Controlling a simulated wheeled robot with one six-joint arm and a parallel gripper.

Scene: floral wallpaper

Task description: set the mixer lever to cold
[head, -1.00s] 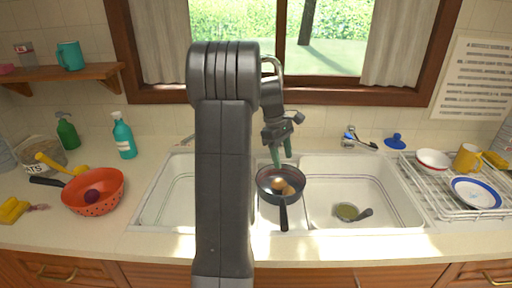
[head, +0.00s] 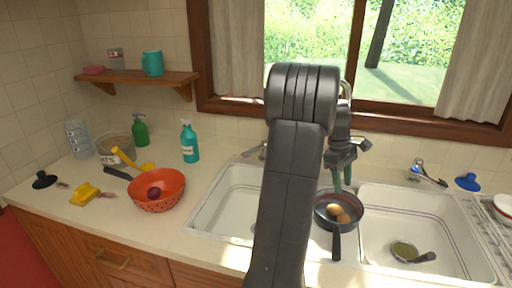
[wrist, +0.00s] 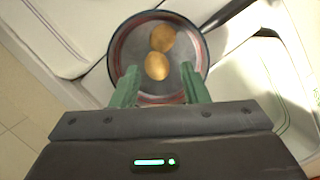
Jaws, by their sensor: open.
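A chrome mixer fitting (head: 416,170) with a blue mark stands behind the right sink basin in the head view. Its thin lever (head: 434,181) points right and slightly forward. A second small chrome fitting (head: 256,151) stands behind the left basin, partly hidden by my arm. I cannot tell from the picture which one sets the temperature. My gripper (head: 342,180) has green fingers. It hangs above a dark pan, left of the fitting with the blue mark, and touches neither fitting. In the wrist view my gripper (wrist: 156,82) is open and empty.
The pan (head: 337,228) holds two round brown items and sits between the basins. A blue plunger-like item (head: 468,182) and a dish rack (head: 483,222) are at right. A red colander (head: 172,198) and a teal spray bottle (head: 189,143) are left. A tall faucet arch (head: 347,88) is partly hidden.

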